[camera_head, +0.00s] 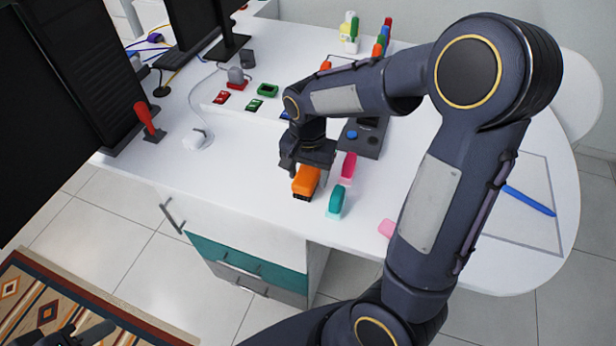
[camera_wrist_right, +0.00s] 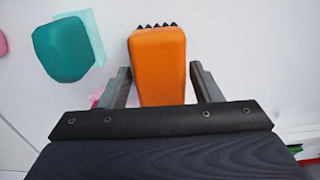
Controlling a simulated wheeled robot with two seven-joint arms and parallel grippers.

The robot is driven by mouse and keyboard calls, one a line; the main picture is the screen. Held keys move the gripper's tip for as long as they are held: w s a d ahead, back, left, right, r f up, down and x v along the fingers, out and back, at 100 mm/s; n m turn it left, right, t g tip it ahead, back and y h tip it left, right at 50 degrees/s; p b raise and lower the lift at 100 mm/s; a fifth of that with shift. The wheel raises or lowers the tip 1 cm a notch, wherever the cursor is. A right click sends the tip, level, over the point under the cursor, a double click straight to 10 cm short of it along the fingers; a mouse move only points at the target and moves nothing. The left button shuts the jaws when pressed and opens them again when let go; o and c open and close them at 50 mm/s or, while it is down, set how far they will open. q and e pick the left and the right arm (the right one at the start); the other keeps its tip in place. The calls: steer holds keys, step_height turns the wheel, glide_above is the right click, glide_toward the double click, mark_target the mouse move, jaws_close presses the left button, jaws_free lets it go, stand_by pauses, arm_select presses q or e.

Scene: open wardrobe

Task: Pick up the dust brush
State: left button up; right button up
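An orange block-shaped brush (camera_head: 306,180) with black bristle tips is at the front edge area of the white table, directly below my right gripper (camera_head: 306,157). In the right wrist view the orange brush (camera_wrist_right: 158,65) lies between the two fingers of my right gripper (camera_wrist_right: 160,72). The fingertips are very close to its sides. I cannot tell whether they touch it or whether it is lifted. My left gripper (camera_head: 88,336) is partly in view at the bottom left, away from the table; its opening is unclear.
A teal brush-like item (camera_head: 337,200) stands close beside the orange one, and a pink one (camera_head: 348,166) is just behind. A dark device (camera_head: 362,138), a blue pen (camera_head: 530,201) and a red-handled tool (camera_head: 147,118) are also on the table (camera_head: 240,185). My right arm hides much of the right side.

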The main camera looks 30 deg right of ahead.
mark_target(308, 172)
steer(key=c, duration=0.7)
steer(key=shift+c, duration=0.2)
steer(key=shift+r, duration=0.1)
steer(key=shift+r, duration=0.4)
step_height(308, 172, up, 2)
steer(key=shift+r, duration=0.25)
steer(key=w+a+r, duration=0.2)
steer(key=a+r, duration=0.2)
steer(key=a, duration=0.2)
steer(key=w+a+r, duration=0.2)
steer(key=a+r, duration=0.3)
steer(key=a, duration=0.2)
steer(key=shift+w+a+r+b, duration=0.15)
steer(key=shift+w+r+b, duration=0.15)
steer(key=shift+w, duration=0.05)
